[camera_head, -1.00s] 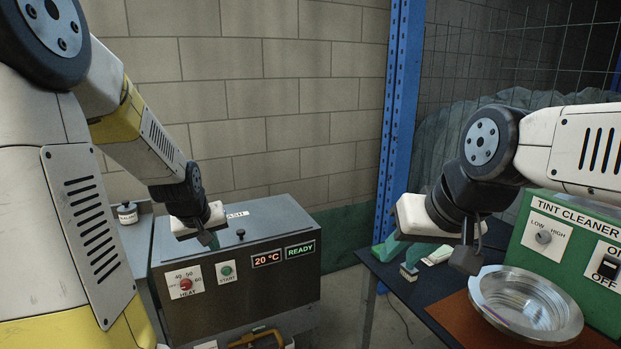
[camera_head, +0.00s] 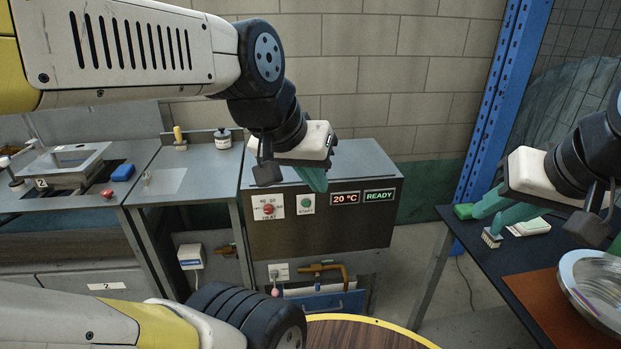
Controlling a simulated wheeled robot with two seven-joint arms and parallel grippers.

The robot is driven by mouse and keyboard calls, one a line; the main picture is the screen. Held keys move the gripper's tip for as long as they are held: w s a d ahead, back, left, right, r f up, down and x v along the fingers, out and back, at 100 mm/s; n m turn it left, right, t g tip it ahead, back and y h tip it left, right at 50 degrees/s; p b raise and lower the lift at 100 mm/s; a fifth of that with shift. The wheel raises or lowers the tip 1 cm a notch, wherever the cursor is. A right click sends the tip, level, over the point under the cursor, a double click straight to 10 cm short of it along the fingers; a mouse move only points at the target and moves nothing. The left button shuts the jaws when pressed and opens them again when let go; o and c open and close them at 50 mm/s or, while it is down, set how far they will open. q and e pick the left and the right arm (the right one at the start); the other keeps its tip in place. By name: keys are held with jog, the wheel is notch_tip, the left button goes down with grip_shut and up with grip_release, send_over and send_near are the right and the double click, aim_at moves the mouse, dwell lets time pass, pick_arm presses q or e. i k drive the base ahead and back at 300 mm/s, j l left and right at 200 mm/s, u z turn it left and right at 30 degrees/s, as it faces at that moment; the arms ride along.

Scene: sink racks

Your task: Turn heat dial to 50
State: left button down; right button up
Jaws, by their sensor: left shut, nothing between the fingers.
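The red heat dial (camera_head: 268,209) sits on a white plate marked HEAT on the front of the dark machine (camera_head: 340,228). A green START button (camera_head: 306,202) is to its right. The display (camera_head: 345,198) reads 20 °C and the sign beside it reads READY. The dial's exact pointer position is too small to tell. My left gripper (camera_head: 316,180) is shut, its teal fingers above and to the right of the dial, near the machine's top front edge and apart from the dial. My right gripper (camera_head: 488,204) is over the dark table; its teal fingers look apart.
At right, the dark table (camera_head: 490,262) holds a brush (camera_head: 492,238), a green block (camera_head: 465,211) and a round metal bowl (camera_head: 598,285). A blue post (camera_head: 502,95) stands behind it. At left, a grey bench holds a blue block (camera_head: 123,172) and a jar (camera_head: 222,138).

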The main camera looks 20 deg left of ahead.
aim_at(268, 208)
jog(key=k+j, duration=0.1)
jog(key=j, duration=0.25)
jog(key=k+j+u, duration=0.15)
jog(key=j, duration=0.25)
jog(key=k+j, duration=0.1)
jog(key=j, duration=0.3)
jog(key=k+j+u, duration=0.1)
jog(key=j, duration=0.25)
